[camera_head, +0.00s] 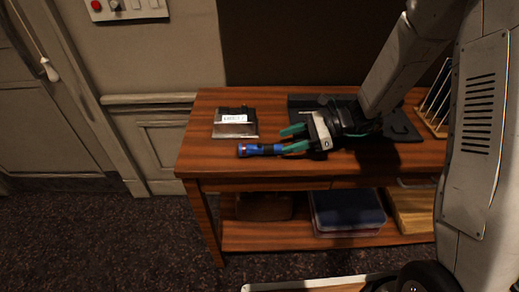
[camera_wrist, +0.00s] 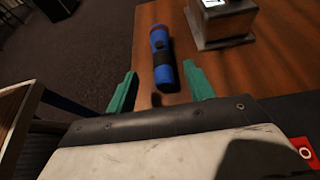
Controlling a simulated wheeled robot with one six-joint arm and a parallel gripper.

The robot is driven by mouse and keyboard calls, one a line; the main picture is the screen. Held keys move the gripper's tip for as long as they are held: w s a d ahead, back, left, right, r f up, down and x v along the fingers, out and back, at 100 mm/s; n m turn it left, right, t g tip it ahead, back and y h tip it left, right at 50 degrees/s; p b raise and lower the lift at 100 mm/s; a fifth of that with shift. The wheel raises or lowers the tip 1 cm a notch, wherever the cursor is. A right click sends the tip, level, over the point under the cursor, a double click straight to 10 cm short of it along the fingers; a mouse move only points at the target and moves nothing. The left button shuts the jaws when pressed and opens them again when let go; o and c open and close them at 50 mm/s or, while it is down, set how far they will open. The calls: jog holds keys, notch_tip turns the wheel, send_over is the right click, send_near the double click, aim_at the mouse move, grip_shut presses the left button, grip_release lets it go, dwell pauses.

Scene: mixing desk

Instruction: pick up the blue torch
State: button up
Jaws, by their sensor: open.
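The blue torch (camera_head: 258,149) lies on the wooden desk top (camera_head: 215,167) near its front edge, on the left part of the desk. It has a dark band in the middle and a reddish end at the left. In the wrist view the torch (camera_wrist: 163,58) points away from me, with its near end between the green fingertips. My gripper (camera_head: 288,139) is open and comes in from the right, its fingers at the torch's right end. In the wrist view my gripper (camera_wrist: 160,85) has one finger on each side with a gap to the torch.
A metal-based box with a white label (camera_head: 236,122) stands behind the torch and shows at upper right in the wrist view (camera_wrist: 220,22). A dark mat (camera_head: 408,128) and a rack (camera_head: 436,95) are at the right. A lower shelf (camera_head: 255,237) holds boxes.

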aim_at(270, 145)
jog(key=x, duration=0.8)
jog(key=shift+w, duration=0.15)
jog(key=shift+d+r, duration=0.1)
grip_shut()
